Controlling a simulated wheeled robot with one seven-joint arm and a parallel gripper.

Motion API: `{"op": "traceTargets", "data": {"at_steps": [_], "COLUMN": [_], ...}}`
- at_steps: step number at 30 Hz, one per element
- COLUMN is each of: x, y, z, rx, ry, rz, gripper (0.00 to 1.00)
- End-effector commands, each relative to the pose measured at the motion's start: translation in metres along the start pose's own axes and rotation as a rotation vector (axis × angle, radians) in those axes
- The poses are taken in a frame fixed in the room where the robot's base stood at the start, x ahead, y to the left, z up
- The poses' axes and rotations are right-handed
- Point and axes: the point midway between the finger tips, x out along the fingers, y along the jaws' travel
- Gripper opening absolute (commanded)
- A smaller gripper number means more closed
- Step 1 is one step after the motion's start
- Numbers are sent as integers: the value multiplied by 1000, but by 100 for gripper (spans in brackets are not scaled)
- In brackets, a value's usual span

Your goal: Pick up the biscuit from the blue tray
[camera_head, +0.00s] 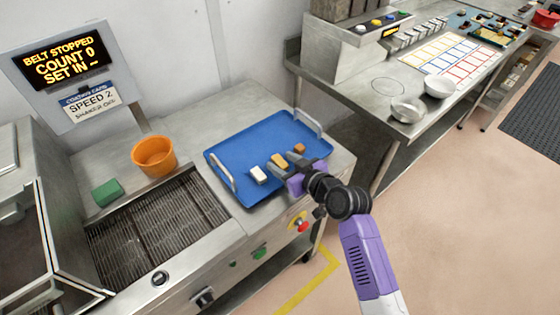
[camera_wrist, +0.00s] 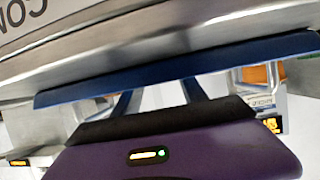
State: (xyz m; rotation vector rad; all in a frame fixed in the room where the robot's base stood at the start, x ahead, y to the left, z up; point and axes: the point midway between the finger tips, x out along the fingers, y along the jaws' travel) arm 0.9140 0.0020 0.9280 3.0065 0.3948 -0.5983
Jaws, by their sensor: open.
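The blue tray (camera_head: 232,143) lies on the steel counter and has a metal handle at each end. Three small pieces lie in a row on it: a white one (camera_head: 258,175), a golden-yellow one (camera_head: 279,160) and a brown one (camera_head: 299,148). The golden or the brown piece may be the biscuit; I cannot tell which for sure. My gripper (camera_head: 285,163) is open over the tray's front part, its fingers close to the golden piece. In the wrist view my two fingers (camera_wrist: 158,90) reach towards the tray's blue edge, and no piece shows between them.
An orange tub (camera_head: 154,157) and a green block (camera_head: 107,192) stand left of the tray beside the belt grating (camera_head: 160,222). A red stop button (camera_head: 302,225) is on the counter front. The floor is clear.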

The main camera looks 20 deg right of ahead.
Motion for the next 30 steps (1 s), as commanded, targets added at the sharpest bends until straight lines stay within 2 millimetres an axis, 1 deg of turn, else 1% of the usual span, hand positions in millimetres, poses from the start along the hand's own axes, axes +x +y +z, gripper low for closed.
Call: {"op": "traceTargets", "data": {"at_steps": [3,4,8,9,11,23,26,29,30], "x": [0,0,0,0,0,-1,-4,-8,-12], "y": [0,0,0,0,0,0,0,0,1], "z": [0,0,0,0,0,-2,-9,-21,-28], "rx": [0,0,0,0,0,0,-2,-2,-3], "ry": [0,0,0,0,0,0,1,3,4], "rz": [0,0,0,0,0,1,0,0,2], "gripper": [50,46,20,13,1,0,0,0,0]}}
